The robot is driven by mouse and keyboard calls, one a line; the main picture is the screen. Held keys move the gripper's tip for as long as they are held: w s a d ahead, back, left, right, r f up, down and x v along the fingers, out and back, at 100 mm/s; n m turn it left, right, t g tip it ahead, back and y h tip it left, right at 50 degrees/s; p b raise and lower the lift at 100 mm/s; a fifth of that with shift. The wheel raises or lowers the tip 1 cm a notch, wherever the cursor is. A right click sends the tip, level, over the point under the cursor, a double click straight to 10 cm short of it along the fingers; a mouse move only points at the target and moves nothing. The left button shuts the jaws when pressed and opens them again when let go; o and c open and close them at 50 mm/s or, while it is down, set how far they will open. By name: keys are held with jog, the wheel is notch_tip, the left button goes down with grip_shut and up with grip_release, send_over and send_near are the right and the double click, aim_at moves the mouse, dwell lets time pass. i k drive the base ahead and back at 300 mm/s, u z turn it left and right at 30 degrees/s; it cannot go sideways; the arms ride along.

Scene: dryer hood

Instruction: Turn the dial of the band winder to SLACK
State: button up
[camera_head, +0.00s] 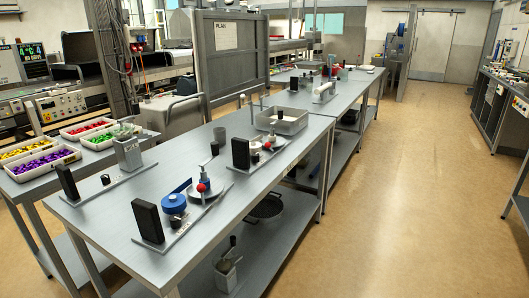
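A grey steel workbench (105,217) carries several small devices. Near its front corner is a blue round reel (173,203) with a blue strip, which may be the band winder. Beside it a base plate (190,229) bears an upright black box (148,222) and a small dark knob (175,222). Similar plates with black boxes stand farther back, and one black box (241,154) is mid-bench. I cannot tell which knob is the winder's dial, and no SLACK marking can be read. My gripper is not in view.
A round metal part with a red ball (202,187) stands right of the reel. A grey tray (281,122) lies farther back. Bins of coloured pieces (43,164) sit on a side table at left. The floor (400,200) right of the bench is clear.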

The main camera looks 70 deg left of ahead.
aim_at(256, 156)
jog(key=u, duration=3)
